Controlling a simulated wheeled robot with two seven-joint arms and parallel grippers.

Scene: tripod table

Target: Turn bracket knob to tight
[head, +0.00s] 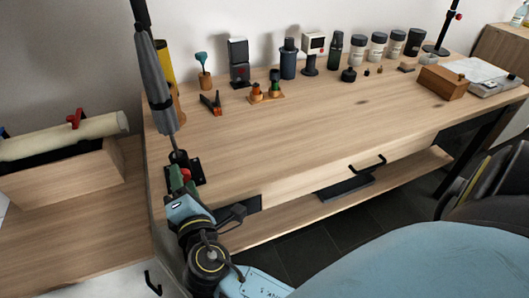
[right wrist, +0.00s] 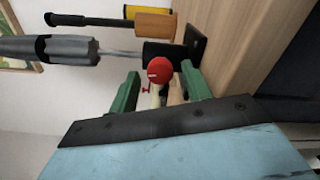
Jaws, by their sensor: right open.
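The bracket (head: 199,168) is a black plate fixed at the left front edge of the wooden table, at the lower end of a grey folded tripod (head: 158,85). In the right wrist view the dark bracket (right wrist: 194,45) shows behind its round red knob (right wrist: 159,71), which bears a pale line. The knob is small and partly hidden in the head view (head: 186,174). My right gripper (head: 181,181) is open at the bracket. In the right wrist view its green fingers (right wrist: 158,74) stand on either side of the knob, with gaps; contact is not visible. My left gripper is out of view.
The table (head: 290,135) has a clear middle. Bottles, jars and small tools stand along its back, and a brown box (head: 442,82) is at the right. A wooden box with a cream roll (head: 65,137) and red clamp is at the left. A drawer handle (head: 367,163) juts out in front.

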